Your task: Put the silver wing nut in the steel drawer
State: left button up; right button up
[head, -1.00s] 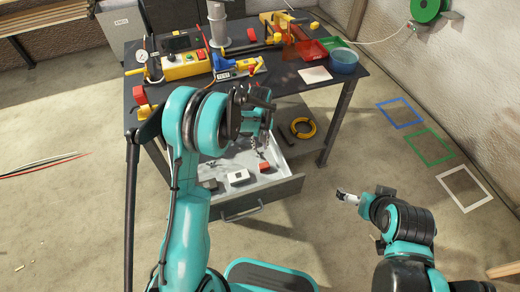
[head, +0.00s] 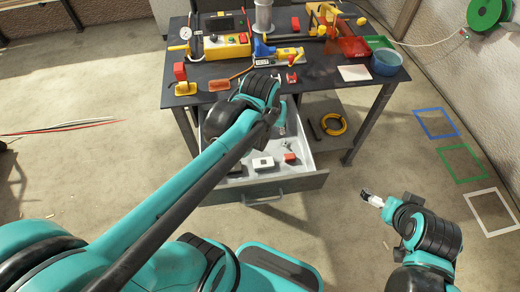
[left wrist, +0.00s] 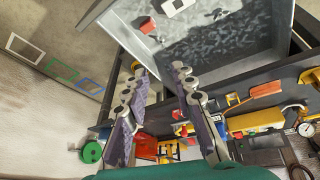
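The steel drawer (head: 300,184) is pulled out below the workbench. It shows upside down in the left wrist view (left wrist: 240,40), with a grey speckled floor. A small silvery piece (left wrist: 219,14) lies in it and may be the wing nut; it is too small to be sure. My left gripper (head: 283,118) is above the drawer, partly hidden by its own arm. In the left wrist view its fingers (left wrist: 160,68) are apart with nothing seen between them. My right gripper (head: 372,198) is right of the drawer, away from it; its finger gap is unclear.
The drawer also holds a white block (head: 263,163) and a red block (head: 290,157). A yellow ring (head: 333,124) lies on the lower shelf.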

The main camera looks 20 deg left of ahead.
pick_arm(q)
jog(key=s+m+t, duration=0.2)
jog(key=s, duration=0.7)
jog(key=shift+a+t, duration=0.2)
jog(key=shift+t, duration=0.1)
jog(key=shift+o, duration=0.4)
jog(key=shift+f, duration=0.1)
